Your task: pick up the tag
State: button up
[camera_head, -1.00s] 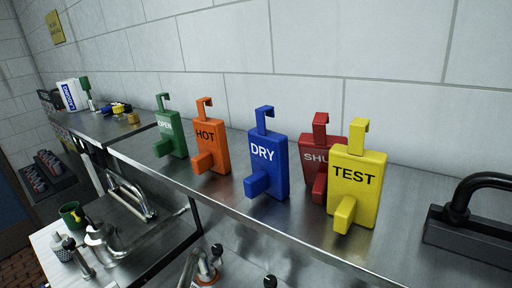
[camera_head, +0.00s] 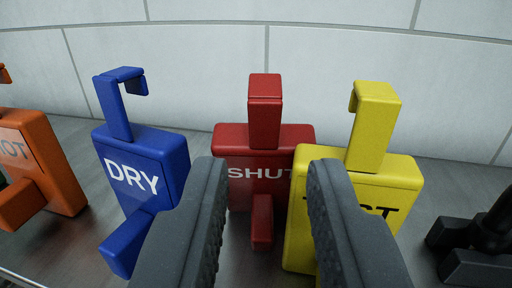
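Several coloured tags with hooks on top stand on the steel shelf. The red SHUT tag (camera_head: 264,150) stands in the middle of the view, set a little behind its neighbours. The blue DRY tag (camera_head: 145,165) is to its left, and the yellow TEST tag (camera_head: 385,170) overlaps its right edge. My gripper (camera_head: 267,168) is open, its two dark fingers apart in front of the red tag. The red tag's front handle shows between the fingers. The right finger covers part of the yellow tag and its lettering. The left finger covers part of the blue tag's lower right.
The orange HOT tag (camera_head: 35,165) stands at the far left, cut off by the frame. A black handled object (camera_head: 475,245) is at the right edge. A tiled wall (camera_head: 190,70) rises close behind the tags. The steel shelf (camera_head: 90,240) is bare between the orange and blue tags.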

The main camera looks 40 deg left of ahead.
aim_at(263, 124)
jog(key=shift+p+x, duration=1.2)
jog(key=shift+x, duration=3.05)
jog(key=shift+r, duration=0.1)
jog(key=shift+s, duration=0.1)
grip_shut()
